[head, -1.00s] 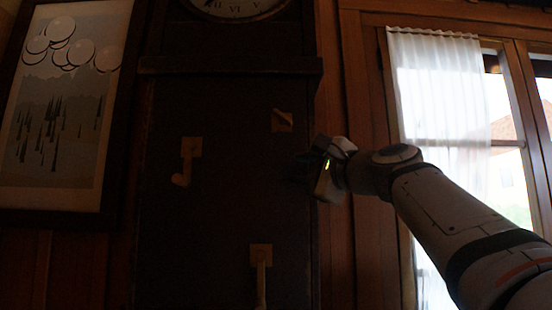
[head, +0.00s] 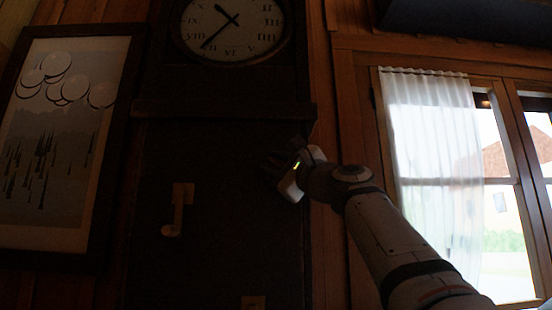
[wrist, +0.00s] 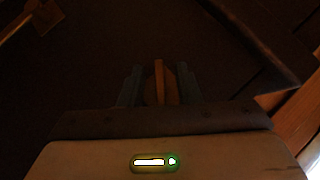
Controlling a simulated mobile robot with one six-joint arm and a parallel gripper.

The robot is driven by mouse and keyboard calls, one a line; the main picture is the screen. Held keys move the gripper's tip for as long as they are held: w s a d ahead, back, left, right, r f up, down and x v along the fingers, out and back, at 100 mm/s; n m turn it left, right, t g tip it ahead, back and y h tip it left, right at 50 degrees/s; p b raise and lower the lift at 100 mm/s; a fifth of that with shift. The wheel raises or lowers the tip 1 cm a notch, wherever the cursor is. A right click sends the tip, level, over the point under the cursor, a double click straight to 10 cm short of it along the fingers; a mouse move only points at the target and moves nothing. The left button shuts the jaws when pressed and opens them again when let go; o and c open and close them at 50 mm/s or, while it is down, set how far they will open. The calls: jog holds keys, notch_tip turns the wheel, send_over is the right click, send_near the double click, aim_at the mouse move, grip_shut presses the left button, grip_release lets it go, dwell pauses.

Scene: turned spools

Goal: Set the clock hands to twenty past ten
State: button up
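The clock dial (head: 232,25) shows at the top of the head view, its upper edge cut off. The short hand (head: 227,15) points up-left near ten. The long hand (head: 216,36) points down-left, near seven. My gripper (head: 275,167) is at the right side of the dark case front below the dial. In the wrist view my gripper (wrist: 158,88) is open, its two fingers on either side of a thin wooden turn-handle (wrist: 158,78) on a small plate. Gaps seem to show between fingers and handle. The gripper hides this handle in the head view.
A hooked wooden handle (head: 178,205) is on the case front to the left, and another plate (head: 253,302) is at the bottom edge. A ledge (head: 225,109) juts out below the dial. A framed picture (head: 62,140) hangs left; a curtained window (head: 440,170) is right.

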jog(key=shift+c, duration=0.5)
grip_shut()
